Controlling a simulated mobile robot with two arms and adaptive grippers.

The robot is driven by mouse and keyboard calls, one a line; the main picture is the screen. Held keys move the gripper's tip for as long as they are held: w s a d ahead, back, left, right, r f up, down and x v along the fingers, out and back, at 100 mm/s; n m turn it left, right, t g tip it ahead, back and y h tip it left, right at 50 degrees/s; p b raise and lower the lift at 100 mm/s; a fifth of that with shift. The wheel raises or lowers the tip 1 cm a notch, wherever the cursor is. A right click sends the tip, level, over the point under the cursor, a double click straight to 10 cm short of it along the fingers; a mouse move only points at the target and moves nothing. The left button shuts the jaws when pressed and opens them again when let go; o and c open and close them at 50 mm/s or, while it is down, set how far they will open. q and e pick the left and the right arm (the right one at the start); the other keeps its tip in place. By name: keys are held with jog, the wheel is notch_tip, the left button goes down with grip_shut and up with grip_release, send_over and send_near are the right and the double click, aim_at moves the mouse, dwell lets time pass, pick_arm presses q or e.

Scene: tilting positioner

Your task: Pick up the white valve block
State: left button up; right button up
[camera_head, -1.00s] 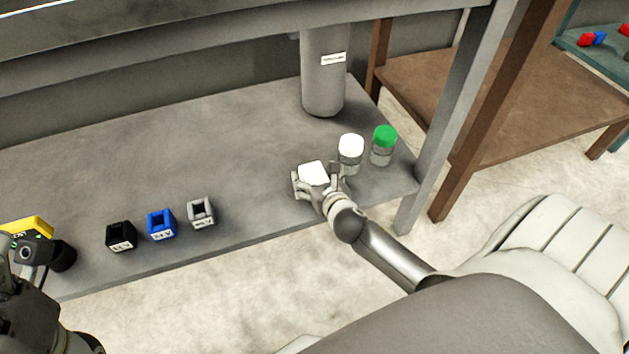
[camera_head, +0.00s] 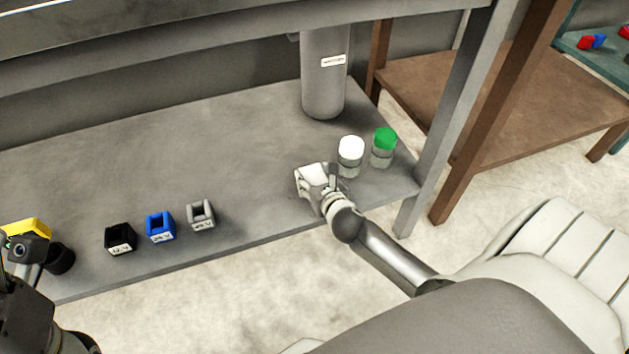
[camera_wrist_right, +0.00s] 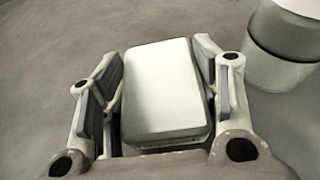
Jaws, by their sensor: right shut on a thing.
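The white valve block (camera_head: 314,173) is on the grey lower shelf near its front right. My right gripper (camera_head: 318,182) is around it from the front, with one finger on each side. In the right wrist view the block (camera_wrist_right: 165,88) shows its pale top between the two fingers of the gripper (camera_wrist_right: 160,90), which is shut on it. I cannot tell whether the block is lifted off the shelf. Part of my left arm shows at the bottom left of the head view, but its fingertips cannot be made out.
The grey shelf (camera_head: 230,130) holds a white-topped jar (camera_head: 350,158) and a green-topped jar (camera_head: 383,148) close right of the gripper. Black (camera_head: 120,239), blue (camera_head: 160,227) and grey (camera_head: 201,215) holders stand left. A grey cylinder (camera_head: 323,80) hangs behind. The shelf's middle is clear.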

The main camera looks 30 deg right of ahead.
jog(key=shift+r, duration=0.25)
